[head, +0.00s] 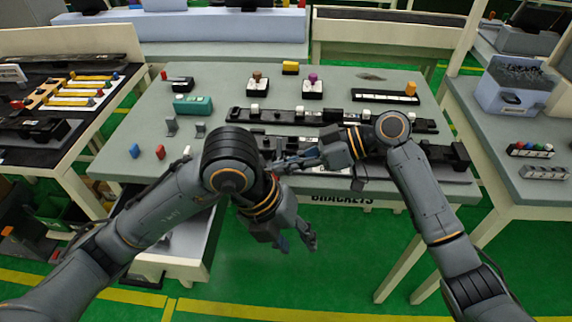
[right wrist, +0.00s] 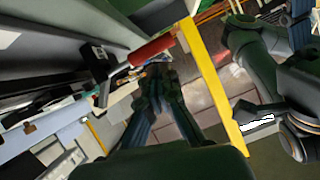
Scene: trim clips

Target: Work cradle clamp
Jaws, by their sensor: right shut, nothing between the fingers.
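A long black fixture (head: 440,152) lies along the table's front edge, partly covered by my arms. I take it to be the cradle, but its clamp is not clear in the head view. In the right wrist view a red cylindrical handle (right wrist: 152,50) sits just beyond the fingertips of my right gripper (right wrist: 155,72). Whether they touch it I cannot tell. My right gripper also shows in the head view (head: 285,163), shut and empty at the front edge, pointing left. My left gripper (head: 298,243) hangs lower, in front of the table over the green floor, fingers apart and empty.
A second black rail (head: 330,121) with white blocks lies behind. Small joysticks (head: 312,88), a teal block (head: 193,105) and grey brackets (head: 171,126) stand farther back and left. A side table with a grey bin (head: 515,88) is at right. An open drawer (head: 180,262) juts out below left.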

